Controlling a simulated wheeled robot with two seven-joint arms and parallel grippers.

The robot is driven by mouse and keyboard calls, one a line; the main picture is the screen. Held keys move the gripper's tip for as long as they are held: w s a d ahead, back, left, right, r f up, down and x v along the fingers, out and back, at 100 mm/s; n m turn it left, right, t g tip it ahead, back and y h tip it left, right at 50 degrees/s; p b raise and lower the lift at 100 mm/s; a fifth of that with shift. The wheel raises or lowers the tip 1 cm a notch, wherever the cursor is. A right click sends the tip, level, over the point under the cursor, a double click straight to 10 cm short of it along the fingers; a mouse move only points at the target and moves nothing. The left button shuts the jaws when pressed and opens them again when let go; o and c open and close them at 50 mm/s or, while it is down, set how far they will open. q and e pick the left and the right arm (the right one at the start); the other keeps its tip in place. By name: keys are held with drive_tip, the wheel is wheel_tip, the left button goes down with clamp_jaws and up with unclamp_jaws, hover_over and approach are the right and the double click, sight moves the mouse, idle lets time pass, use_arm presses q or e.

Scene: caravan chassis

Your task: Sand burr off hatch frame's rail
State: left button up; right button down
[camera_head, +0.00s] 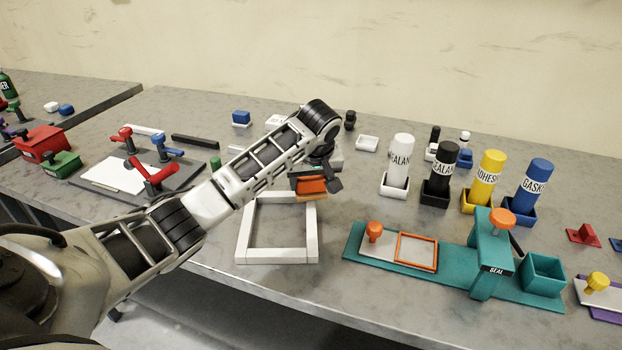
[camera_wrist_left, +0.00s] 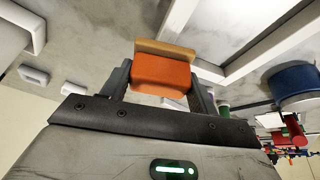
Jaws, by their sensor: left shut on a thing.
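The white square hatch frame (camera_head: 277,257) lies on the grey bench, left of the teal fixture. Its rails also show in the left wrist view (camera_wrist_left: 270,47). My left gripper (camera_head: 318,180) is shut on an orange sanding block (camera_head: 312,187) with a tan face. The block is at the frame's back right corner; I cannot tell if it touches the rail. In the left wrist view the orange block (camera_wrist_left: 162,76) sits between the two fingers. The burr cannot be made out. My right gripper is not in view.
A teal sealing fixture (camera_head: 455,268) stands right of the frame. Behind it are several labelled tubes, including a white one (camera_head: 400,160). A grey clamp board (camera_head: 190,178) with red and blue clamps lies to the left. Bench surface between frame and fixture is clear.

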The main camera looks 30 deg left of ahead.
use_arm(q)
drive_tip(key=shift+f, duration=0.95)
idle(0.3)
drive_tip(key=shift+s+d, duration=0.6)
drive_tip(key=shift+s, duration=0.25)
drive_tip(key=shift+s+d, duration=0.55)
drive_tip(key=shift+s, duration=0.25)
drive_tip(key=shift+w+a+f, duration=0.15)
drive_tip(key=shift+w+a, duration=0.45)
drive_tip(key=shift+w, duration=0.2)
drive_tip(key=shift+w+a+f, duration=0.1)
drive_tip(key=shift+w+a, duration=0.45)
drive_tip(key=shift+w, duration=0.2)
drive_tip(key=shift+w+r, duration=0.1)
drive_tip(key=shift+r, duration=2.95)
